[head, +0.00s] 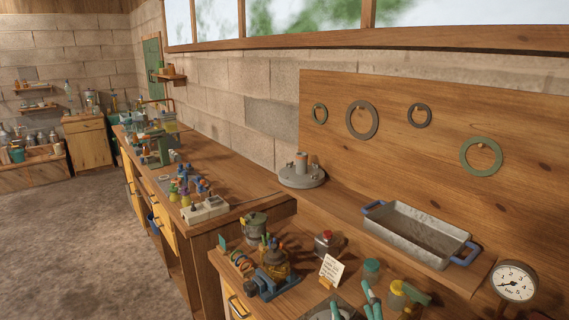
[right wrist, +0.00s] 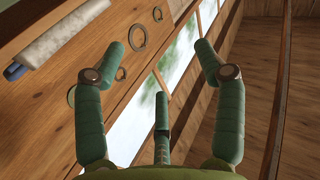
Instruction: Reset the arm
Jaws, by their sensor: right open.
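My right gripper (head: 352,298) shows at the bottom edge of the head view as green fingers, partly cut off by the frame. It is in front of the near workbench. In the right wrist view its green fingers (right wrist: 160,68) are spread wide apart with nothing between them. That view looks past the fingers to the window, the wooden board and the ceiling. My left gripper is in neither view.
Rings hang on the wooden board (head: 430,150). Open floor (head: 60,240) lies at left.

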